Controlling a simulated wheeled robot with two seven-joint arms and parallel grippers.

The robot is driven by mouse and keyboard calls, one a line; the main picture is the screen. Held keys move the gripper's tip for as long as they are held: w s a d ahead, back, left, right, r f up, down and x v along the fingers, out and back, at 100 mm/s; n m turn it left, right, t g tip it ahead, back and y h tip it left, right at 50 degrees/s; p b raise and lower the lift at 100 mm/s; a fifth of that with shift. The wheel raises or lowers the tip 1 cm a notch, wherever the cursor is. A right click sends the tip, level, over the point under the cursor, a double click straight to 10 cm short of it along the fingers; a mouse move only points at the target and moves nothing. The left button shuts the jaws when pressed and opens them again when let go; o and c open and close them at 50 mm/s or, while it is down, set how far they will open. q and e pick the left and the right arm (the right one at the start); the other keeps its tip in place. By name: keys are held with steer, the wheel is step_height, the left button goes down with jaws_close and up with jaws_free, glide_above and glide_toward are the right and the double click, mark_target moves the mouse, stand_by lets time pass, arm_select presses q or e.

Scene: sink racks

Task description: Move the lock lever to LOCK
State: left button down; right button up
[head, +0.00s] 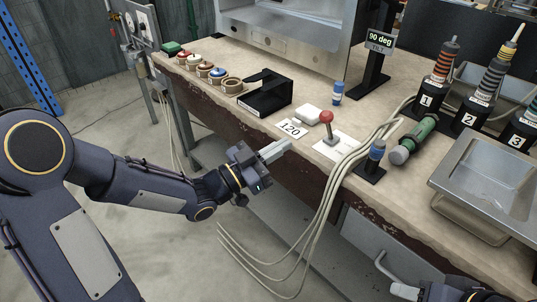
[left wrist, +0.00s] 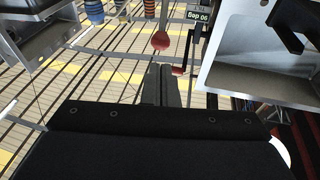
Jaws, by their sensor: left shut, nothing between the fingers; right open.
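The lever (head: 328,132) has a red ball knob and stands nearly upright on a white plate (head: 345,150) near the bench's front edge. I cannot read any LOCK marking. The red knob also shows in the left wrist view (left wrist: 160,42), just beyond the fingertips. My left gripper (head: 284,147) is shut and empty, to the left of the lever and lower in the picture, at the bench's front edge, apart from the knob. It also shows in the left wrist view (left wrist: 160,80). My right gripper (head: 407,291) is open, partly cut off at the lower right.
A white block (head: 307,115) and a "120" card (head: 291,129) lie left of the lever. Grey cables (head: 337,185) hang over the front edge to its right. A blue-topped post (head: 374,158), green cylinder (head: 414,138) and metal basin (head: 505,165) stand further right.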

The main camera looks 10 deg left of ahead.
mark_target(321, 119)
arm_select(q)
steer(key=x, duration=0.8)
steer(key=shift+w+d, duration=0.25)
steer(key=shift+r, duration=0.15)
steer(key=shift+w+d+r+p, duration=0.1)
steer(key=shift+r+p, duration=0.2)
steer(key=shift+p, duration=0.2)
steer(key=r+g+y+p, duration=0.1)
steer(key=p, duration=0.2)
steer(key=w+d+r+y+p, duration=0.1)
steer(key=p, duration=0.2)
steer(key=w+r+g+p, duration=0.1)
steer(key=p, duration=0.1)
steer(key=shift+w+d+r+n+g+y+p, duration=0.15)
steer(key=shift+d+n+g+y+p, duration=0.15)
steer(key=shift+d+n+y+p, duration=0.1)
steer(key=w+d+g+y+p, duration=0.2)
steer(key=w+p, duration=0.3)
steer(key=p, duration=0.4)
steer(key=shift+d+n+g, duration=0.3)
steer(key=shift+d, duration=0.45)
steer(key=shift+w+r, duration=0.1)
